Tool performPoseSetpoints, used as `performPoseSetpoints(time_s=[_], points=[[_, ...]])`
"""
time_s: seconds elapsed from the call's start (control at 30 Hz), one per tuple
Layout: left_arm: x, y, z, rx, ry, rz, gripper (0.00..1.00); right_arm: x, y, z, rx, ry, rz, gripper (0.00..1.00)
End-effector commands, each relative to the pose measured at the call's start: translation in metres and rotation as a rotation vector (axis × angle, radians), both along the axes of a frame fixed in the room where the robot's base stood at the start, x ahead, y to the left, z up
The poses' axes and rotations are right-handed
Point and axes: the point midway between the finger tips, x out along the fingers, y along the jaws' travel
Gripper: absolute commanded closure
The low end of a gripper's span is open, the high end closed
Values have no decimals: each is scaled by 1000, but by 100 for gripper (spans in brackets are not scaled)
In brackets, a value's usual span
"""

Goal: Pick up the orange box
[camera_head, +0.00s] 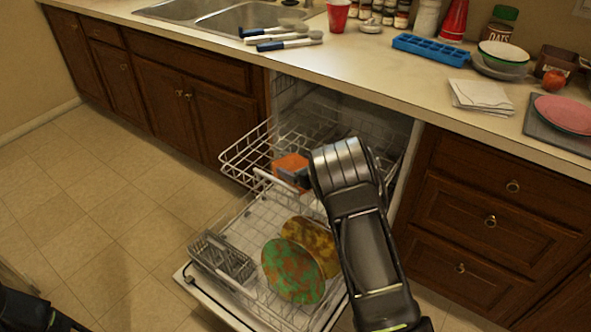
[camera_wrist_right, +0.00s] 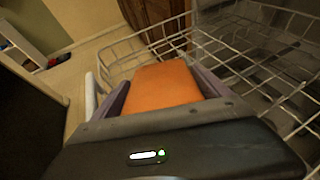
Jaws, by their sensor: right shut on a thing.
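The orange box (camera_head: 290,163) shows in the head view at the end of my right arm, over the open dishwasher's racks. My right gripper (camera_head: 297,177) is shut on it, and the arm hides part of the box. In the right wrist view the orange box (camera_wrist_right: 164,87) sits between the two fingers, with wire rack around it. I cannot tell whether the box touches the rack. Part of my left arm (camera_head: 35,312) shows at the lower left, but its gripper is out of view.
The open dishwasher has an upper rack (camera_head: 243,152) and a lower rack with two patterned plates (camera_head: 292,270) and a grey cutlery basket (camera_head: 222,258). The counter (camera_head: 400,75) above holds a sink, brushes, a red cup (camera_head: 338,14) and a blue ice tray (camera_head: 431,49). Floor is clear at left.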

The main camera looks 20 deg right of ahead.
Motion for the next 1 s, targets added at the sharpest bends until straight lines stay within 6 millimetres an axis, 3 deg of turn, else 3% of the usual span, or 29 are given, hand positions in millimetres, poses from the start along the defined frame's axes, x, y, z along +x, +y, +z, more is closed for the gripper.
performPoseSetpoints(time_s=[0.1, 0.47, 0.9, 1.0], points=[[0, 0, 0, 0, 0, 0, 0, 0, 0, 0, 0, 0, 0, 54], [0, 0, 0, 0, 0, 0, 0, 0, 0, 9, -1, -2, 2, 54], [0, 0, 3, 0, 0, 0, 0, 0, 0, 87, 0, -4, 0, 54], [0, 0, 4, 0, 0, 0, 0, 0, 0, 96, 0, -2, 0, 54]])
